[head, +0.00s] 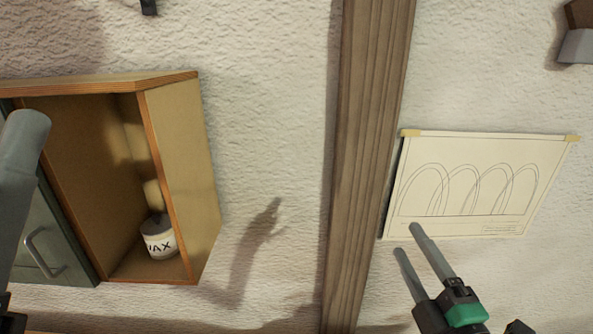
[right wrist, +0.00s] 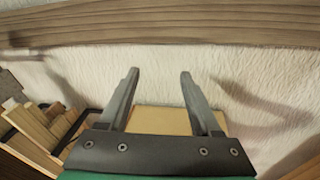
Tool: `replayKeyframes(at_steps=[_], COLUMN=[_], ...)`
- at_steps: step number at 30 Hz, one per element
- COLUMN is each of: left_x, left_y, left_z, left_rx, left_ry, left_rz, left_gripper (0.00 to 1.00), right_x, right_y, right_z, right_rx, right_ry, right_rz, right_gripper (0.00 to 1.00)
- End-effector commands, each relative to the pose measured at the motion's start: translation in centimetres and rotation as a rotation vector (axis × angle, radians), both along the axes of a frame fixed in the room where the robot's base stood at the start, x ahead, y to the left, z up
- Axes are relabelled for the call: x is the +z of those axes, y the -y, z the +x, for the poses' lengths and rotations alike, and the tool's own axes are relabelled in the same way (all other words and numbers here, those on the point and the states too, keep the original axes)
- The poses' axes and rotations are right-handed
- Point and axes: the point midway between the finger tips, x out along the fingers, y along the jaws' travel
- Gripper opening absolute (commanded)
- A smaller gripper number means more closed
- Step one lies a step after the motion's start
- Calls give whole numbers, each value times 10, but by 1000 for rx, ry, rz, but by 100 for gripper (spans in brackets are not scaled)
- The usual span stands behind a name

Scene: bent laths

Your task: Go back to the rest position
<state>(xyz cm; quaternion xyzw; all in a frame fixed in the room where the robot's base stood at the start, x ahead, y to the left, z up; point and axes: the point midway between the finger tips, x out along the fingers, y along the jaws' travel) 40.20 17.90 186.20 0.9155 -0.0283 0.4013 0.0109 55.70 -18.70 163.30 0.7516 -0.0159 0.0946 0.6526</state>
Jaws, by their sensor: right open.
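My right gripper (head: 407,238) is at the lower right in the head view, with its two grey fingers apart and nothing between them. In the right wrist view the fingers of my right gripper (right wrist: 157,76) stand apart, with bare plaster between the tips. A grey finger-like part, seemingly of my left gripper (head: 22,150), shows at the left edge of the head view. Its other finger is not visible, so its opening cannot be told.
An open wooden cabinet (head: 182,150) holds a wax tin (head: 159,238); its green door (head: 42,235) is at left. A wooden beam (head: 372,150) runs down the wall beside the taped drawing (head: 470,180). Wood pieces (right wrist: 38,125) lie left, a tan panel (right wrist: 160,121) behind the fingers.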

Motion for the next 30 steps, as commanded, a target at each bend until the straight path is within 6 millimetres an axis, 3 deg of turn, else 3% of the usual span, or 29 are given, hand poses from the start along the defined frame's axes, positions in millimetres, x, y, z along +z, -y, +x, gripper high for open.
replayKeyframes(at_steps=[1,3,6,9,12,16,30], left_x=[0,0,0,0,0,0,0], left_y=[0,0,0,0,0,0,0], left_z=[0,0,0,0,0,0,0], left_rx=[0,0,0,0,0,0,0], left_ry=[0,0,0,0,0,0,0], left_rz=[0,0,0,0,0,0,0], left_gripper=[50,50,50,50,50,50,50], right_x=[47,104,178,222,230,230,229], right_y=[-8,-15,-20,-14,-9,-7,-7], right_z=[-14,-39,-88,-138,-157,-157,-156], right_rx=[26,78,206,385,527,633,662], right_ry=[96,217,385,496,497,454,435], right_rz=[84,234,506,820,1069,1264,1321], right_gripper=[65,65,65,65,65,65,65])
